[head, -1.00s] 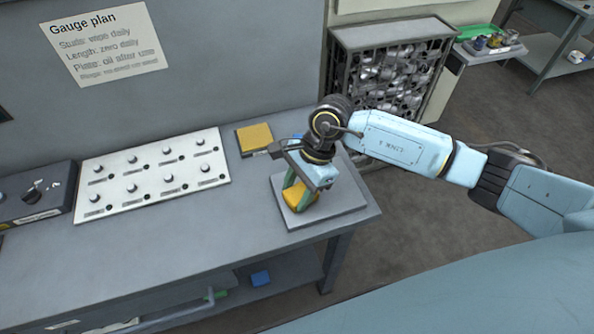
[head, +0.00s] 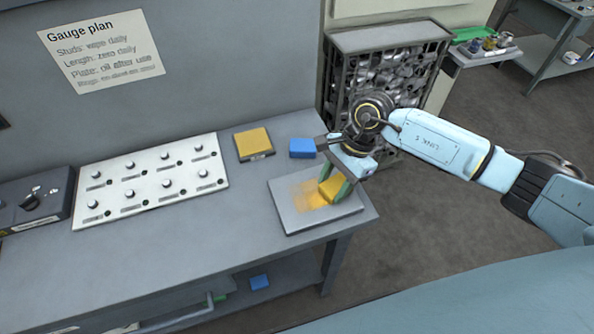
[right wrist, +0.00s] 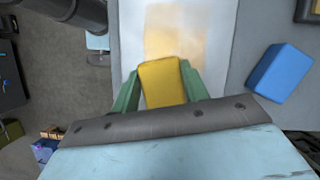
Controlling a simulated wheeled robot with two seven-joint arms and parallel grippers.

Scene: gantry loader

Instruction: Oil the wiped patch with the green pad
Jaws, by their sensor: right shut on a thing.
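My right gripper (head: 334,188) is shut on a yellow pad (head: 329,186); its two fingers are green. The pad is at or just above the right part of a grey plate (head: 290,217) at the table's right end; contact cannot be told. A yellowish patch (head: 305,195) shows on the plate left of the pad. In the right wrist view the yellow pad (right wrist: 162,82) sits between the green fingers, with the patch (right wrist: 175,35) beyond it. I see no green pad in the gripper. My left gripper is not in view.
A blue block (head: 302,148) lies just behind the plate. A yellow block (head: 253,143) lies left of it. A small blue thing (head: 260,282) and a green thing (head: 222,298) are on the lower shelf.

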